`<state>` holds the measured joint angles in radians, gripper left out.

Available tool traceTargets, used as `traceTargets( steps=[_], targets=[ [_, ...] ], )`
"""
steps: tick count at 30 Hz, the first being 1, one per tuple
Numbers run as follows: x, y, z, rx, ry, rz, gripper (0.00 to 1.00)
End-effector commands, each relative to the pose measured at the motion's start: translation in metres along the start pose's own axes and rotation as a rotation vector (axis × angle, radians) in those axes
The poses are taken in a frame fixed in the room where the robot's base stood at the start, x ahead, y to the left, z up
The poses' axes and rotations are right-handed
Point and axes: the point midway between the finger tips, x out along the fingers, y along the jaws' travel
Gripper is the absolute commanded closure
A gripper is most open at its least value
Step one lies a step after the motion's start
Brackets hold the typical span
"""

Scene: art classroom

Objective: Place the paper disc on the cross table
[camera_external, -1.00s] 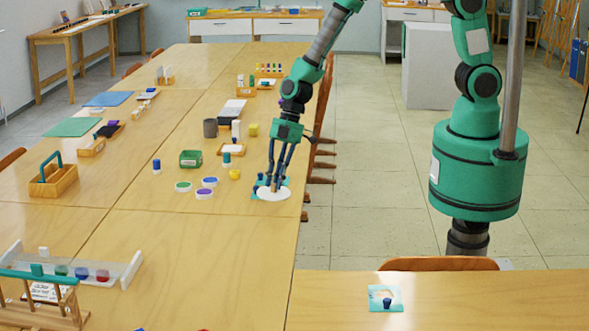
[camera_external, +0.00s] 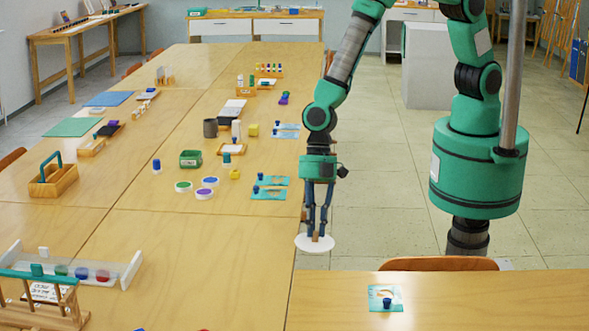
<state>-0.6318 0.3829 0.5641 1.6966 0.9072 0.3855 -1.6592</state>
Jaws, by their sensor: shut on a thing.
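The white paper disc (camera_external: 303,243) hangs flat, held in my gripper (camera_external: 316,233). My gripper points down and is shut on a small tan piece at the disc's middle. In the picture the disc overlaps the right edge of the long table, near the gap before the cross table (camera_external: 500,305) at the lower right. The disc appears raised, clear of any surface. On the cross table lies a light teal card (camera_external: 374,298) with a pale cut-out shape and a dark blue knob (camera_external: 387,303).
The long table (camera_external: 240,270) holds teal cards with blue knobs (camera_external: 270,194), several round colour pots (camera_external: 207,182), a green box (camera_external: 190,158) and a wooden rack (camera_external: 40,300). A chair back (camera_external: 440,264) stands behind the cross table. The cross table's right part is bare.

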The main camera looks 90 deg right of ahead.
Motion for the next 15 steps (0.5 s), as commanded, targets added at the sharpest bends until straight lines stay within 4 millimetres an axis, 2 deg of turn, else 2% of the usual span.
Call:
traceTargets(
  steps=[3,15],
  targets=[
    [0.012,-0.031,-0.028,-0.060,-0.002,-0.026,0.94],
    [0.048,-0.141,-0.102,-0.251,-0.007,-0.108,0.94]
  ],
)
